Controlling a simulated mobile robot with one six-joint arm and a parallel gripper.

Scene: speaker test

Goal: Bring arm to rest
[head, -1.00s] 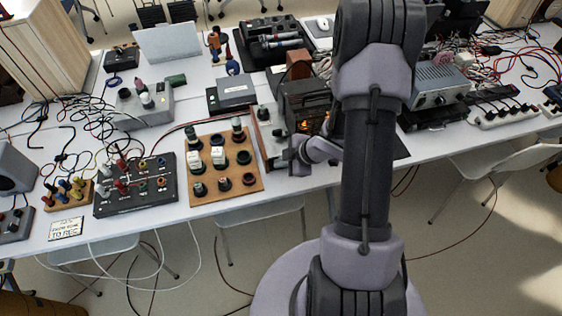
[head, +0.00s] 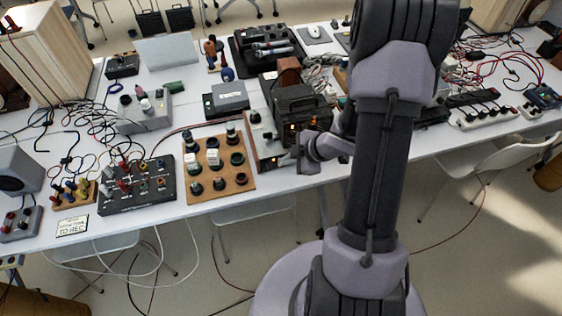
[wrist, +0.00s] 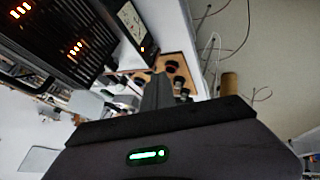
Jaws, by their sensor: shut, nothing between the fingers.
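My gripper (head: 300,152) is near the front edge of the white table (head: 290,181), in front of a black device with lit orange lights (head: 303,107). In the head view its fingers are small and partly hard to make out. In the wrist view the closed fingers (wrist: 157,92) show as one grey block with nothing between them. My arm rises on the right of the head view and hides part of the table behind it.
A panel meter box (head: 262,145) stands close to my gripper, left of the lit device. A wooden board with several black knobs (head: 212,190) lies further left, beside a black socket box (head: 137,187). A white power strip (head: 488,119) lies to the right. Floor in front is open.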

